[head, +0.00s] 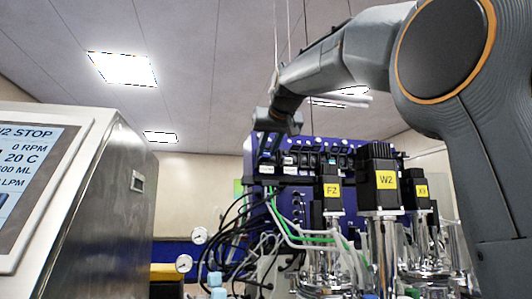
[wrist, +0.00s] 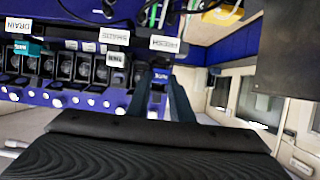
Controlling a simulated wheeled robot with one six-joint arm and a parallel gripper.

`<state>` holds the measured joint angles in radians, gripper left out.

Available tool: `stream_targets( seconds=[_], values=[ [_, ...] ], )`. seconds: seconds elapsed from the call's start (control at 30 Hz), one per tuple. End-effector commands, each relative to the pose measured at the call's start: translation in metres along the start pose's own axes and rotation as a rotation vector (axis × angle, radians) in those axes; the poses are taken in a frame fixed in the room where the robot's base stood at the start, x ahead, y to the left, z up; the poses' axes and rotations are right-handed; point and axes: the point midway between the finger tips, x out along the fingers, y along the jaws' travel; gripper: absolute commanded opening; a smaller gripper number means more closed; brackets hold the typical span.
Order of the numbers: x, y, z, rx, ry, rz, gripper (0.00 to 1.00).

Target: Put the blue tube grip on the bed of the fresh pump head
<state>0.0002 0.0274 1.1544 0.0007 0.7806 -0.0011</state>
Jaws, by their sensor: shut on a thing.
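My gripper (wrist: 160,82) is at the row of pump heads in the wrist view, its two dark fingers reaching up to the fresh pump head under the white FRESH label (wrist: 169,45). It is shut on a small piece with a pale marking, which I take to be the blue tube grip (wrist: 160,74); the fingers hide most of it. I cannot tell whether it touches the bed. In the head view my gripper (head: 277,124) is just above and in front of the left part of the blue pump panel (head: 320,150); the held piece is not clear there.
Beside the fresh head stand the heads labelled WASTE (wrist: 114,36) and DRAIN (wrist: 24,25), with a teal piece (wrist: 27,47) at the drain one. Dark motors (head: 377,165) and green and white tubing (head: 290,232) stand close below. A steel cabinet with a screen (head: 32,190) is at left.

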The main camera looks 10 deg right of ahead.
Motion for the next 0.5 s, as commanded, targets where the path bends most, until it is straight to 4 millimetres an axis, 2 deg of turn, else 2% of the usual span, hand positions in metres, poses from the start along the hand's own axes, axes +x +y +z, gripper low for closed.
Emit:
stream_targets(
  seconds=[0.13, 0.27, 0.5],
  values=[
    [0.016, 0.0, -0.005, 0.0, -0.002, 0.0, 0.0],
    [0.019, 0.0, 0.007, 0.0, -0.002, 0.0, 0.0],
    [0.02, 0.0, 0.008, 0.0, 0.0, 0.0, 0.0]
  ],
)
